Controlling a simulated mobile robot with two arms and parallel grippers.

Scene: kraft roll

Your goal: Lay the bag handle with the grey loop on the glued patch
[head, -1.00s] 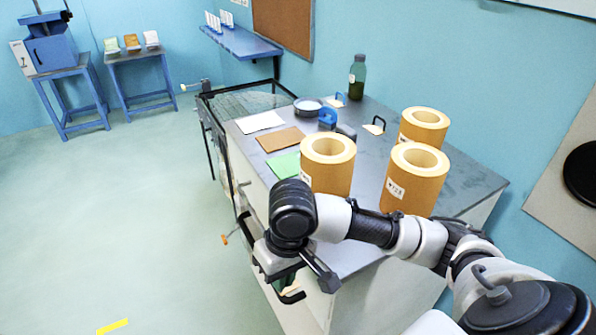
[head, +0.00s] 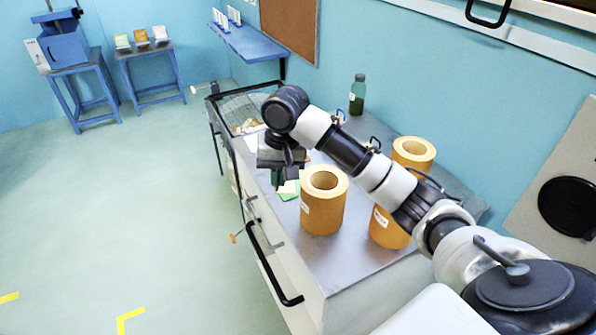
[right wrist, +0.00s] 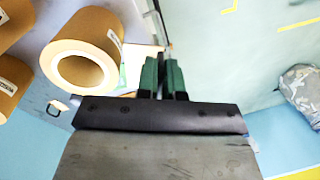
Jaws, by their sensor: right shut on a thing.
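My right gripper (head: 280,180) is in the head view above the left edge of the counter, pointing down. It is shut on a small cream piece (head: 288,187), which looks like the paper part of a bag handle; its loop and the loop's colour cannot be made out. In the right wrist view the dark green fingers (right wrist: 165,80) are close together. A green sheet (head: 290,196) lies on the counter below the gripper. A white sheet (head: 251,142) shows partly beyond it. The brown sheet is hidden by my arm, and I cannot make out a glued patch. My left gripper is not in view.
Kraft rolls stand on the counter (head: 335,258): one near the gripper (head: 322,210), one nearer me (head: 388,230), one behind (head: 413,150). Dark-looped handles (head: 374,143) and a green bottle (head: 357,95) are farther back. A black bar handle (head: 268,265) sticks out in front.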

